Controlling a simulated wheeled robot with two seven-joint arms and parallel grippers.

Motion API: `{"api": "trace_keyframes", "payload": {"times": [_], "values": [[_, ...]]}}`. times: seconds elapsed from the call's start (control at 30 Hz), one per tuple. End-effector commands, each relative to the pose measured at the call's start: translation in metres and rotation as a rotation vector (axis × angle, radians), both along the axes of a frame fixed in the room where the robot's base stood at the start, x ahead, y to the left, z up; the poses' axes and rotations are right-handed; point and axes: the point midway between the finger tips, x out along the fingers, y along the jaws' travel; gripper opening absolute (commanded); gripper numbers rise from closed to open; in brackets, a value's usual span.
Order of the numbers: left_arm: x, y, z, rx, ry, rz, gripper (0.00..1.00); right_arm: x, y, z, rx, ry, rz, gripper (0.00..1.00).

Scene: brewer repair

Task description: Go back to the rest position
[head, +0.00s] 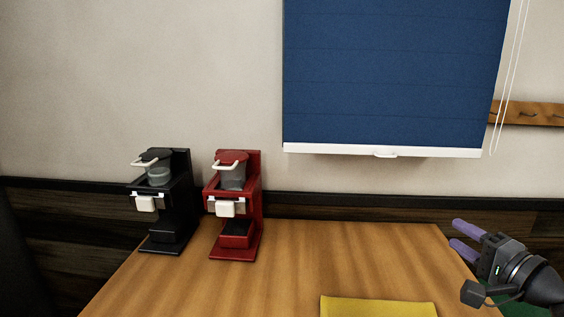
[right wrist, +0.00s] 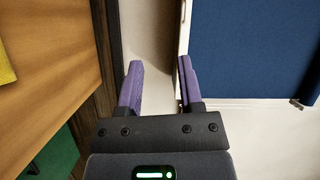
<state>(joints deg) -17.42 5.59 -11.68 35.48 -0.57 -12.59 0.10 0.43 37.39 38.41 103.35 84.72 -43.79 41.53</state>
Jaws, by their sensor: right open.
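My right gripper (head: 461,237) is at the right edge of the head view, beside the table's right edge. Its two purple fingers are apart, with nothing between them. In the right wrist view the open fingers (right wrist: 161,75) point toward the wall and the blue blind. A black coffee brewer (head: 172,212) and a red coffee brewer (head: 243,200) stand upright side by side at the back left of the table, far from the gripper. My left gripper is in neither view.
The wooden table (head: 290,265) is clear in the middle and right. A yellow mat (head: 378,307) lies at its front edge. A blue blind (head: 390,75) hangs on the wall behind. A wooden hook rail (head: 530,113) is at the right. Something green (right wrist: 55,157) lies beyond the table edge.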

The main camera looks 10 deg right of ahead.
Motion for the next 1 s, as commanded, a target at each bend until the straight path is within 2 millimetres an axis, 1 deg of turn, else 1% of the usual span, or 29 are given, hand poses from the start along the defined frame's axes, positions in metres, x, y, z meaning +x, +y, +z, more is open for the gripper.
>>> {"api": "trace_keyframes", "payload": {"times": [0.1,0.17,0.27,0.3,0.37,0.4,0.47,0.5,0.57,0.6,0.67,0.7,0.83,0.9,1.0], "values": [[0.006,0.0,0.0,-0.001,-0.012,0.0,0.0,0.0,0.016,-0.023,-0.071,0.068,0.032,0.47],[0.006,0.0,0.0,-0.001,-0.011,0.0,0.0,0.0,0.025,-0.037,-0.12,0.108,0.052,0.47],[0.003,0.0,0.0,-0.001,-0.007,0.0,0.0,-0.004,0.045,-0.065,-0.214,0.191,0.1,0.47],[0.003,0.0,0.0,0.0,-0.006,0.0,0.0,-0.007,0.055,-0.08,-0.261,0.231,0.126,0.47],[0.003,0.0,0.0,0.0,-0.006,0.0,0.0,-0.012,0.071,-0.101,-0.337,0.292,0.169,0.47],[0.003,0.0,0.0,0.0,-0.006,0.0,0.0,-0.017,0.081,-0.116,-0.39,0.333,0.201,0.47],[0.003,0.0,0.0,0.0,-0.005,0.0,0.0,-0.027,0.098,-0.138,-0.473,0.396,0.255,0.47],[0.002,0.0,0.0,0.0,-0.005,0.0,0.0,-0.035,0.11,-0.153,-0.531,0.437,0.293,0.47],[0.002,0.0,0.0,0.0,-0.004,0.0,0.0,-0.048,0.127,-0.174,-0.622,0.496,0.357,0.47],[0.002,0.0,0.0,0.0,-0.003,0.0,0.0,-0.058,0.139,-0.187,-0.683,0.534,0.401,0.47],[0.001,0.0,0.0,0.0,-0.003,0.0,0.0,-0.075,0.156,-0.205,-0.774,0.589,0.471,0.47],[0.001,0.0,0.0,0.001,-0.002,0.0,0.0,-0.087,0.166,-0.216,-0.835,0.622,0.517,0.47],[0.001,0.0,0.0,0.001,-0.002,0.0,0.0,-0.129,0.199,-0.241,-1.027,0.716,0.67,0.47],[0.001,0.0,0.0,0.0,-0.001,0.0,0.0,-0.152,0.214,-0.249,-1.125,0.76,0.75,0.47],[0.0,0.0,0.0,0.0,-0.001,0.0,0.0,-0.184,0.232,-0.252,-1.252,0.815,0.851,0.47]]}}
